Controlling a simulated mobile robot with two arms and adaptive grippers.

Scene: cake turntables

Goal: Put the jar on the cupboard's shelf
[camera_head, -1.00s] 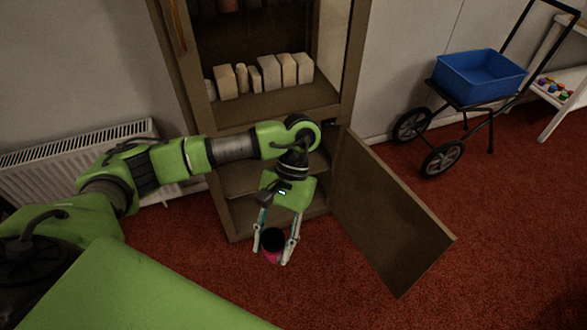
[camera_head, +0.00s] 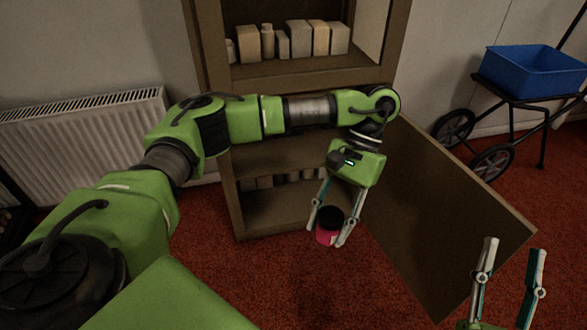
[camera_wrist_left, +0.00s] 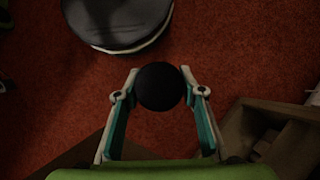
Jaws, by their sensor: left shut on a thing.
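The jar (camera_head: 326,238) is pink with a black lid. My left gripper (camera_head: 327,234) is shut on it and holds it upright above the red carpet, in front of the cupboard. In the left wrist view the jar's black lid (camera_wrist_left: 158,87) shows between the two fingertips and hides the rest of the jar. The brown cupboard (camera_head: 211,50) stands behind my left arm. Its lower compartment is open, with a shelf (camera_head: 265,160) partly hidden by my arm. My right gripper (camera_head: 508,262) is open and empty at the lower right.
The cupboard door (camera_head: 455,225) stands swung open to the right, close beside the jar. Several pale boxes (camera_head: 298,40) line the upper shelf, and more stand low in the lower compartment. A radiator (camera_head: 85,145) is at the left, a cart with a blue crate (camera_head: 530,72) at the right.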

